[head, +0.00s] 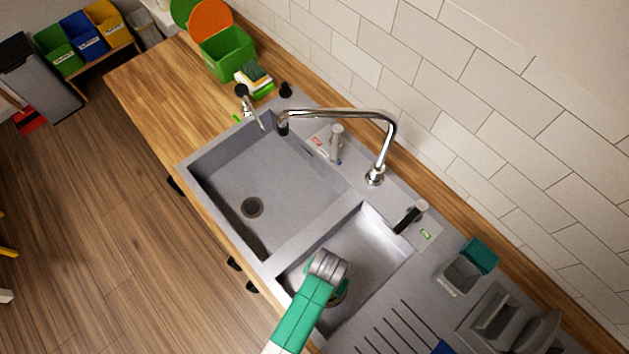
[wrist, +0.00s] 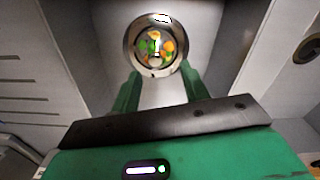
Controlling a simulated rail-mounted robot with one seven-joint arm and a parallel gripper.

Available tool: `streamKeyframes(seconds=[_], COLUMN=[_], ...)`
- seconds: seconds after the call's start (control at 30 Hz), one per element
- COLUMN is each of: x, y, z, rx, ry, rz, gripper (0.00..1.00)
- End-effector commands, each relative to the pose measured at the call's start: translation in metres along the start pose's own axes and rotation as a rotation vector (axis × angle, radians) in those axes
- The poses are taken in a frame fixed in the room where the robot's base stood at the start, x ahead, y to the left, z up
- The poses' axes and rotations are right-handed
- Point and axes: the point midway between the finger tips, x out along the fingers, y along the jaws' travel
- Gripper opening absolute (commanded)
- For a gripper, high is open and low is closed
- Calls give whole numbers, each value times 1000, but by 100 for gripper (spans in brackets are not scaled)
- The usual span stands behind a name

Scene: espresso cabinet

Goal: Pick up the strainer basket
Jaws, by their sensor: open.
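The strainer basket (wrist: 156,47) sits in the drain of the right-hand sink basin. It is a round metal rim holding orange and green scraps, with a small upright post in the middle. My gripper (wrist: 158,76) is open, its two green fingers apart and empty. In the wrist view the fingertips appear just below the basket, one toward each side, and do not visibly touch it. In the head view my arm covers most of the drain, so only a sliver of the basket (head: 341,293) shows, and the fingers are hidden.
The right basin (head: 372,242) has steep walls close around my arm. A divider separates it from the left basin (head: 270,165), which has its own drain (head: 252,207). A tall curved faucet (head: 391,130) stands behind. A green bin (head: 228,54) and sponges (head: 254,77) are farther back.

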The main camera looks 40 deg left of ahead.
Motion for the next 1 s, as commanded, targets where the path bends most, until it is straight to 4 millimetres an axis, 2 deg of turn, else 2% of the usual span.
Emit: streamKeyframes(seconds=[0.13, 0.3, 0.43, 0.7, 0.97, 1.0], x=[4, 24, 30, 74, 78, 78], y=[0, 0, 1, 2, 2, 2], z=[1, 0, -1, -5, -5, -5], rx=[0, 0, 0, 0, 0, 0], ry=[-3, -2, 0, 1, 3, 3], rz=[0, 1, 0, 0, 0, 0], gripper=[45, 45, 45, 45, 45, 41])
